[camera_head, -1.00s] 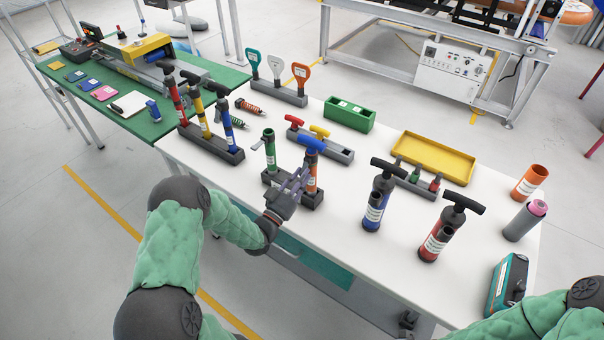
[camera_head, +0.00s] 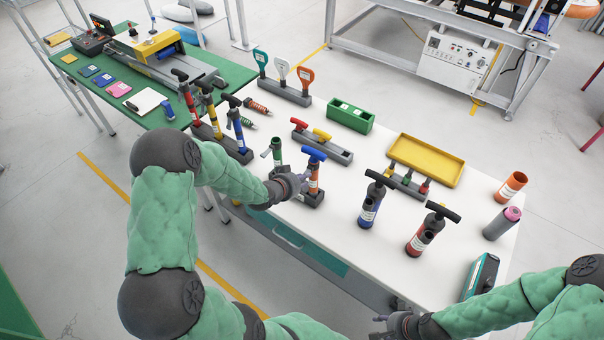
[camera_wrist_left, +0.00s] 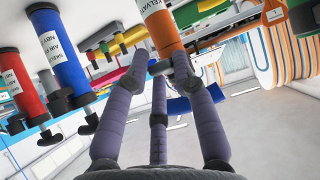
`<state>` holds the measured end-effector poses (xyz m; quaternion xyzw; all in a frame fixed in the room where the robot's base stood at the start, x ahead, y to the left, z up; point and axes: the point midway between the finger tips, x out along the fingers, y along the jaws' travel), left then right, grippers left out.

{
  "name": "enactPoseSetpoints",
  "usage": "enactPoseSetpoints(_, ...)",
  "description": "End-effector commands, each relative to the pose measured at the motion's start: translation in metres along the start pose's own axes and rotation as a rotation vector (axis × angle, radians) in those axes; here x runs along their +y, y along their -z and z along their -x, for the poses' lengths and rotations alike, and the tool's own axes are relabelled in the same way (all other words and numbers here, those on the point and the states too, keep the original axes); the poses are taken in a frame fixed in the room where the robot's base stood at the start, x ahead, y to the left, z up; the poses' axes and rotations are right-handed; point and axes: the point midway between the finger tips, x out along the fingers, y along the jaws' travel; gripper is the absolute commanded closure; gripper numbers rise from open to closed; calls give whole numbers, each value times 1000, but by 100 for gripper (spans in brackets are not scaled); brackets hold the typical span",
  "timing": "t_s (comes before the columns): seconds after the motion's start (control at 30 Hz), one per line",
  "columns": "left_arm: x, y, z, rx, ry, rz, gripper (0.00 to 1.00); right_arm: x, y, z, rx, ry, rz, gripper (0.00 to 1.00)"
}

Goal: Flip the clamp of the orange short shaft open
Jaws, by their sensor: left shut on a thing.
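My left gripper (camera_head: 304,181) reaches the shaft from the left. Its purple fingers (camera_wrist_left: 156,66) are closed around the grey clamp, which they partly hide. The clamp's exact angle is hard to tell. My right gripper (camera_head: 378,328) is at the bottom, off the table, too small to read.
Blue (camera_head: 373,200) and red (camera_head: 427,234) pumps stand to the right. A grey rack with red and yellow handles (camera_head: 320,141) is behind.

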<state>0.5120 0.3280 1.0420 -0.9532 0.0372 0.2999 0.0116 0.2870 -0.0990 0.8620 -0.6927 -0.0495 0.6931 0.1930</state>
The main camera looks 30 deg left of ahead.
Motion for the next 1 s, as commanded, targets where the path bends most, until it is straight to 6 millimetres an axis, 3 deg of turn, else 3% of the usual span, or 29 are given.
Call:
enactPoseSetpoints(0.3,1,8,4,-177,-2,-1,100,-8,-1,21,0,0,0,60)
enactPoseSetpoints(0.97,1,7,4,-243,-3,1,100,-9,-1,25,0,0,0,60)
enactPoseSetpoints(1.0,1,7,4,-243,-3,2,71,-9,-1,25,0,0,0,60)
